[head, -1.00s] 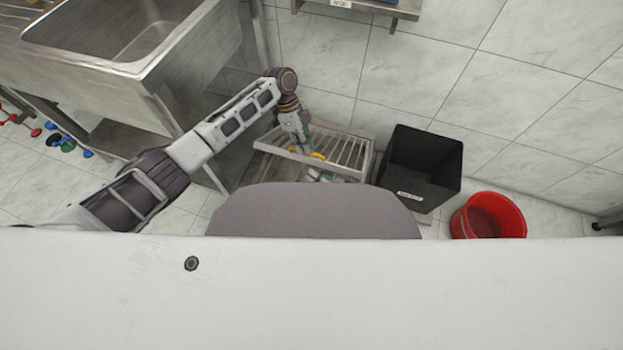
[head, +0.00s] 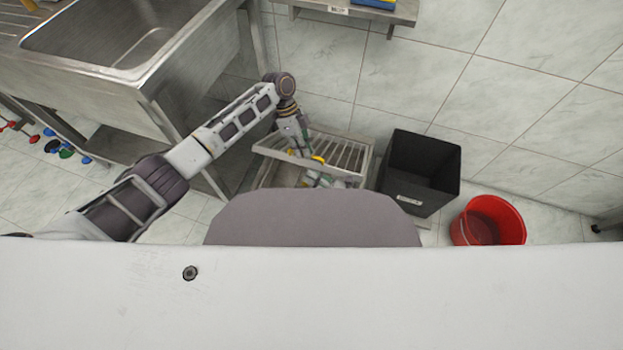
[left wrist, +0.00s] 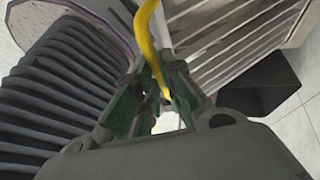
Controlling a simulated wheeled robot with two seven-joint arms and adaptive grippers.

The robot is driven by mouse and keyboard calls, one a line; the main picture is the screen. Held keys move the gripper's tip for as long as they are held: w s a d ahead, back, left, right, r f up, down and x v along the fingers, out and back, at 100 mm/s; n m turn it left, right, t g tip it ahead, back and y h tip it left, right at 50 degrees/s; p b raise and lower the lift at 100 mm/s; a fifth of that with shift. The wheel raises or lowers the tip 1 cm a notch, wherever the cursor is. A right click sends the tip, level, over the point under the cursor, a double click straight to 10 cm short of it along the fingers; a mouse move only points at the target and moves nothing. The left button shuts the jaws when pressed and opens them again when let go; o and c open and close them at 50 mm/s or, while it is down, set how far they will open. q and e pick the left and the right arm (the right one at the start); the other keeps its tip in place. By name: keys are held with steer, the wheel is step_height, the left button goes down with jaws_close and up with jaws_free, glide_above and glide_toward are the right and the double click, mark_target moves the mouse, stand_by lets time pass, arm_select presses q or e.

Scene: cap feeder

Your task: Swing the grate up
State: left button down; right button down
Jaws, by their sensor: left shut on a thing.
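The metal slatted grate (head: 340,150) is partly raised over a low bin (head: 265,178) on the floor, and its slats also show in the left wrist view (left wrist: 235,40). Pale and green items (head: 318,180) show in the bin under its front edge. A yellow handle (head: 318,158) is at the grate's front edge; in the left wrist view the yellow handle (left wrist: 150,40) runs down between the fingers. My left gripper (head: 303,152) is shut on this handle. The fingertips are partly hidden. My right gripper is not in view.
A black open bin (head: 420,190) stands just right of the grate, with a red bucket (head: 490,220) beyond it. A steel sink (head: 120,80) is at left. A shelf (head: 400,12) is on the wall above. Small coloured caps (head: 65,150) lie on the floor at far left.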

arm_select(q)
steer(key=shift+w+f, duration=0.15)
steer(key=shift+f, duration=0.35)
steer(key=c, duration=1.5)
jaws_free()
steer(key=shift+w, duration=0.1)
steer(key=shift+r, duration=0.15)
steer(key=shift+w+a+r, duration=0.1)
steer(key=shift+r, duration=0.25)
steer(key=v, duration=1.1)
